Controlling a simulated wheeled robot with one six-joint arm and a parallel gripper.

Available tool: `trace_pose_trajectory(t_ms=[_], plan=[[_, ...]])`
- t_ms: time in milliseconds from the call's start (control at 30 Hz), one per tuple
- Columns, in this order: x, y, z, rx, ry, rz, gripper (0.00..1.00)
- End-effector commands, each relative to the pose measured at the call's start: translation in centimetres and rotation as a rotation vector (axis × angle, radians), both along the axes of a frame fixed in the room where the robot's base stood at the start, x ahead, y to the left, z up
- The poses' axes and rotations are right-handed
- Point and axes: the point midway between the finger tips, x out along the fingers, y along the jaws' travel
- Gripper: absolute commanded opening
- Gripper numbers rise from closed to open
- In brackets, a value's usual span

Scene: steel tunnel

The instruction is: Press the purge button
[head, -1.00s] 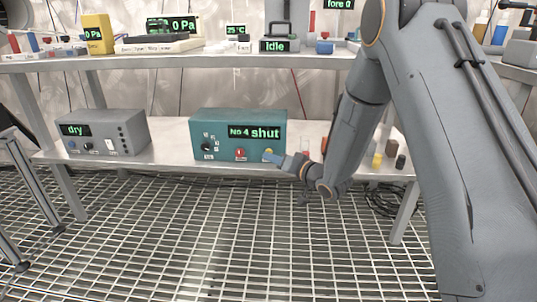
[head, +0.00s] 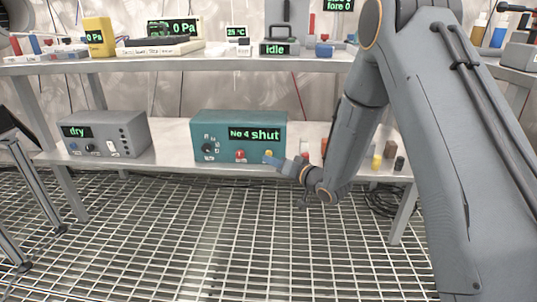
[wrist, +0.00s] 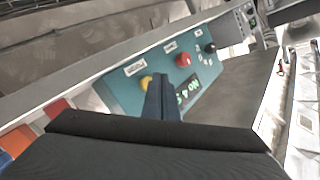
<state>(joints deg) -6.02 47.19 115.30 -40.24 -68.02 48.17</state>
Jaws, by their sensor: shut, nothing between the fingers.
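A teal box (head: 238,124) on the lower shelf has a green-lit display reading "No 4 shut". Its front has a black knob (head: 208,147), a red button (head: 240,155) and a yellow button (head: 268,154). Labels by the controls are too small to read, so I cannot tell which is marked purge. My gripper (head: 273,160) is shut and empty, its tip at the yellow button. In the wrist view the fingers (wrist: 163,98) reach the teal panel beside the yellow button (wrist: 146,82) and partly cover it. Contact cannot be told. The red button (wrist: 183,60) lies farther off.
A grey box (head: 105,135) reading "dry" stands left on the same lower shelf (head: 172,148). Small coloured pieces stand right, near my wrist. The upper shelf (head: 190,60) carries instruments above. The grating floor in front is open.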

Motion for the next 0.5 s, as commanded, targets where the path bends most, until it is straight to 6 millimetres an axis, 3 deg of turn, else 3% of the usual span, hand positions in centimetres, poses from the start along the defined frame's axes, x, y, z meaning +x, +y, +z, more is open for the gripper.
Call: trace_pose_trajectory(t_ms=[500], plan=[[-0.98, 0.06, 0.03, 0.000, 0.003, 0.001, 0.00]])
